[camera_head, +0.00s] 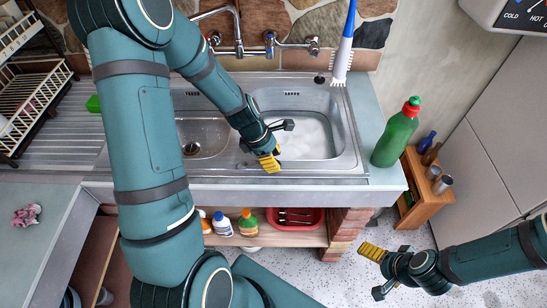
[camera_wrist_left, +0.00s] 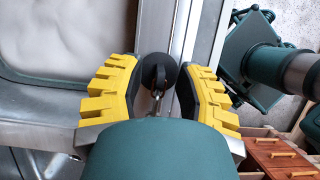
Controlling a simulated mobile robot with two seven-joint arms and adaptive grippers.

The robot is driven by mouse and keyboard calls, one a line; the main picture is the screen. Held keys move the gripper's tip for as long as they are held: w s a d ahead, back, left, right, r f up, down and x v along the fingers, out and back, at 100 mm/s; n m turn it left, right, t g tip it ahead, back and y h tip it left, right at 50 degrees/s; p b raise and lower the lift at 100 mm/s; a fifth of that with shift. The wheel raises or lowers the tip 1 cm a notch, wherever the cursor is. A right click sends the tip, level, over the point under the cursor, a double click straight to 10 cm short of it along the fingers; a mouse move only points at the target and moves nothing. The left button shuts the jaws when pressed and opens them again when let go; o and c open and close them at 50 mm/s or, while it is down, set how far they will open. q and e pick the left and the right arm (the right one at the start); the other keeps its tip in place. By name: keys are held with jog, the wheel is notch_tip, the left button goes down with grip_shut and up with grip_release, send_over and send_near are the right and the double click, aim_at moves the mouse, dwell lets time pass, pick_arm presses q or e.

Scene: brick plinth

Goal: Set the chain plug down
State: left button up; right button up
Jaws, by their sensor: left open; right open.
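The chain plug (camera_wrist_left: 158,72) is a round black disc with a metal ring and link. In the left wrist view it shows between my left gripper's yellow fingers, over the front rim of the sink (camera_head: 345,172). Whether it touches a finger or rests on the rim I cannot tell. In the head view the plug cannot be made out near that gripper. My left gripper (camera_head: 269,162) is open at the front edge of the foamy right basin; its fingers also show in the left wrist view (camera_wrist_left: 162,80). My right gripper (camera_head: 374,252) is open and empty, over the floor at right.
A green bottle (camera_head: 397,132) with a red cap stands right of the sink. A blue-handled brush (camera_head: 345,45) stands behind it. The tap (camera_head: 238,45) is at the back. A shelf below holds bottles and a red tray (camera_head: 296,219). A dish rack (camera_head: 30,85) is at left.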

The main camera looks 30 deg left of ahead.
pick_arm(q)
jog(key=p+v, duration=0.2)
jog(key=v, duration=1)
jog(key=shift+r, duration=0.1)
